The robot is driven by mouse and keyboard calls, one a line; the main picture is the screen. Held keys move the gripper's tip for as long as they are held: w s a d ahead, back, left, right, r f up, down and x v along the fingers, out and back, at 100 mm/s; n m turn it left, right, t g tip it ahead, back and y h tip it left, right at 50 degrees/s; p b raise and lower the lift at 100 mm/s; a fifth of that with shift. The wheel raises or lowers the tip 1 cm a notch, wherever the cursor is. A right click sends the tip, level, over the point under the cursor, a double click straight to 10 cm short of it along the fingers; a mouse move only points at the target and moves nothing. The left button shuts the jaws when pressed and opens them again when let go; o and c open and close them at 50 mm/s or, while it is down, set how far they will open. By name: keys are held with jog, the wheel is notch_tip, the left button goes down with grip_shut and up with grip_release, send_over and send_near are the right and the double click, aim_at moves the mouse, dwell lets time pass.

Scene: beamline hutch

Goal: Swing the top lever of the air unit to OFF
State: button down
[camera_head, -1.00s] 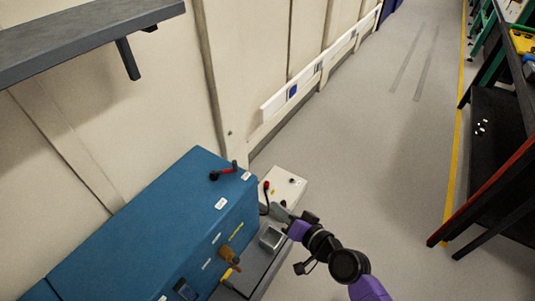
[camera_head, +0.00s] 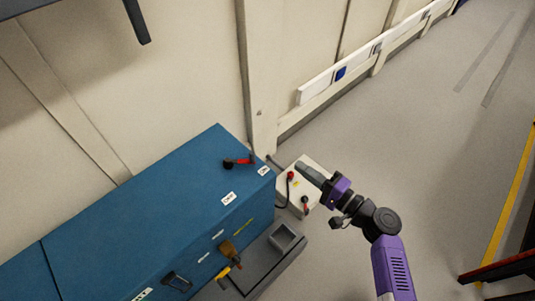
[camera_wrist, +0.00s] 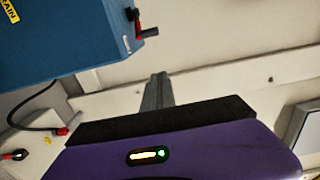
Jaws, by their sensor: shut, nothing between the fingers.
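The air unit is a blue cabinet (camera_head: 150,205) on the left. Its top lever (camera_head: 240,161) has a black hub, a red arm and a dark knob pointing right, towards the far end. Two white labels (camera_head: 228,198) lie on the top near it, too small to read. My gripper (camera_head: 306,172) is shut and empty, right of the cabinet's end and apart from the lever, over a white box. In the wrist view the lever (camera_wrist: 148,32) shows at the upper left, left of and above the shut fingertips (camera_wrist: 157,85).
The white box (camera_head: 318,168) with red-and-black knobs and a cable stands beside the cabinet. A grey tray (camera_head: 284,238) and a brown-yellow handle (camera_head: 230,252) are at the cabinet's front. A wall with a white rail (camera_head: 320,85) runs behind.

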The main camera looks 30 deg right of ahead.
jog(key=w+a, duration=0.2)
jog(key=w, duration=0.1)
jog(key=w+a+b, duration=0.1)
jog(key=w+a, duration=0.1)
jog(key=w, duration=0.1)
jog(key=w+a, duration=0.2)
jog(key=w, duration=0.1)
jog(key=shift+a, duration=0.3)
jog(key=shift+s+a, duration=0.1)
jog(key=shift+a, duration=0.4)
jog(key=shift+a, duration=0.1)
jog(key=shift+s+a+m+h+b, duration=0.15)
jog(key=shift+s+m+h+b, duration=0.15)
jog(key=shift+h+b, duration=0.15)
